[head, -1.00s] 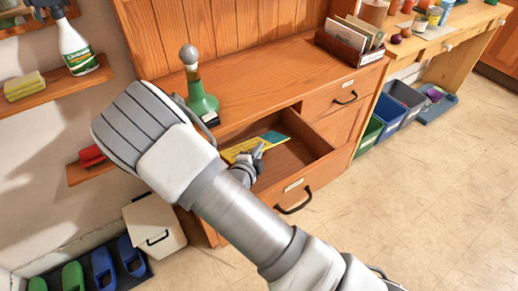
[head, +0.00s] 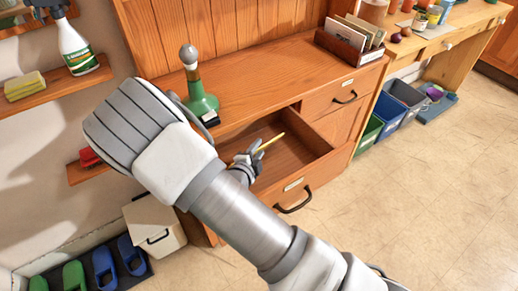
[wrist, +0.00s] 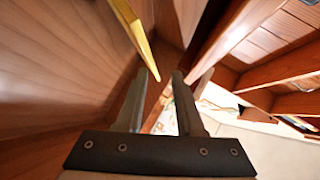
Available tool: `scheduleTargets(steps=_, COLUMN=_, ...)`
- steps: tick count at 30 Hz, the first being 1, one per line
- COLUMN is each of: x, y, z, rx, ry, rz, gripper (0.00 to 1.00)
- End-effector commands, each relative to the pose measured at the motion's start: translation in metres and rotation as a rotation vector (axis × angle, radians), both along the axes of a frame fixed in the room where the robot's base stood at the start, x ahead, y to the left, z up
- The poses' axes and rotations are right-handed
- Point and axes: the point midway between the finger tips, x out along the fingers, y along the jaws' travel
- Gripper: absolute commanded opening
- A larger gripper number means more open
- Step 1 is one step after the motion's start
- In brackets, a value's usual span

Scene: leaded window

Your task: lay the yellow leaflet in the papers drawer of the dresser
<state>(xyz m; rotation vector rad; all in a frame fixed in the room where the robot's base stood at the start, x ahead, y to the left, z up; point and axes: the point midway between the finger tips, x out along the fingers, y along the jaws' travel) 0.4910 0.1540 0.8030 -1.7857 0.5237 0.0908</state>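The yellow leaflet (head: 270,143) shows nearly edge-on, as a thin tilted strip, over the open drawer (head: 322,160) of the wooden dresser. In the wrist view the leaflet (wrist: 132,28) comes down from the top, and its lower end is near the fingertips. My gripper (head: 257,150) is at the left part of the drawer opening. In the wrist view my gripper (wrist: 160,78) has its two fingers apart, with a clear gap between them. I cannot tell whether the leaflet touches a finger or the drawer. My forearm hides the drawer's left end.
A green bottle-shaped object (head: 201,100) stands on the dresser top beside my arm. A card box (head: 350,42) stands at the top's right end. A closed drawer (head: 343,97) is right of the open one. Bins (head: 408,95) stand farther right. The floor in front is clear.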

Motion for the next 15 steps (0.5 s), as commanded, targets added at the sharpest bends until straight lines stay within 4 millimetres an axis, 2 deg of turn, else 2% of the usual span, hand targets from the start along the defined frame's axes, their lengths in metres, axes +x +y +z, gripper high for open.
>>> scheduleTargets(steps=9, x=-0.065, y=0.023, z=0.026, rx=0.002, ry=0.000, rz=0.005, gripper=0.36)
scheduleTargets(steps=15, x=-0.089, y=0.031, z=0.034, rx=0.001, ry=0.000, rz=0.003, gripper=0.36)
